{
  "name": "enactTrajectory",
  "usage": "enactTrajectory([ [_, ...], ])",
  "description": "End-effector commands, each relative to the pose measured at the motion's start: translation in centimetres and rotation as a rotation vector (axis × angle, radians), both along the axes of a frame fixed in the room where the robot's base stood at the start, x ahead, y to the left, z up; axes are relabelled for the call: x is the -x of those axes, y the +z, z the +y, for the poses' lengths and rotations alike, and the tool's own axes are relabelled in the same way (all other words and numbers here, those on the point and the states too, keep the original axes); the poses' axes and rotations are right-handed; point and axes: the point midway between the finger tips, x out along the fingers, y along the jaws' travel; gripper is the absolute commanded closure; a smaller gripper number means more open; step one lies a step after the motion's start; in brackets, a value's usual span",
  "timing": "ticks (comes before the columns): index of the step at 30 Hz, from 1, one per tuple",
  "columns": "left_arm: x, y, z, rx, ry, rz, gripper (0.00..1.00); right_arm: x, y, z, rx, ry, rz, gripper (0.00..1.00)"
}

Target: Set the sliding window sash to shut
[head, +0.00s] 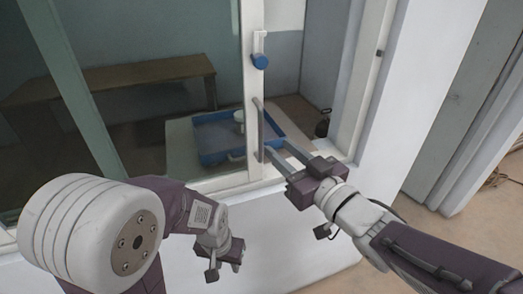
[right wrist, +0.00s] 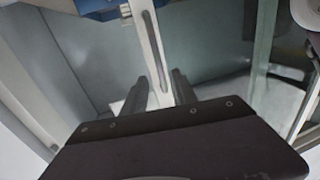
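A gap is open between this edge and the white frame (head: 362,75) on the right. My right gripper (head: 277,147) is at the lower end of the handle, its two fingers apart. In the right wrist view, the sash edge (right wrist: 160,70) and handle (right wrist: 151,38) run between and beyond the fingers (right wrist: 160,90); contact cannot be told. My left gripper (head: 225,268) hangs low before the wall, its fingers unclear.
A white wall lies below the window. Open floor (head: 420,225) shows at the right.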

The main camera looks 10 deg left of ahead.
Motion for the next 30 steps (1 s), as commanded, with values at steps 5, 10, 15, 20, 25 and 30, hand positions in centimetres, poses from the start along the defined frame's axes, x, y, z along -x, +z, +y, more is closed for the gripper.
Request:
enactTrajectory([
  [5,0.0,0.2,0.0,-0.001,-0.005,0.002,0.66,-1.4,0.1,1.4,0.002,0.0,0.004,0.66],
  [10,0.0,0.4,-0.1,-0.002,-0.007,0.003,0.66,-4.1,0.2,4.0,0.002,-0.003,0.005,0.66],
  [15,0.0,0.7,-0.1,-0.002,-0.008,0.004,0.66,-5.9,0.2,5.8,0.003,-0.004,0.004,0.66],
  [20,0.0,0.7,-0.1,-0.002,-0.008,0.004,0.66,-6.5,0.1,6.3,0.002,-0.005,0.002,0.66],
  [25,0.0,0.7,-0.1,-0.002,-0.009,0.004,0.66,-6.5,0.1,6.3,0.003,-0.006,0.003,0.66],
  [30,0.0,0.7,-0.1,-0.002,-0.009,0.004,0.66,-6.5,0.1,6.3,0.003,-0.006,0.003,1.0],
])
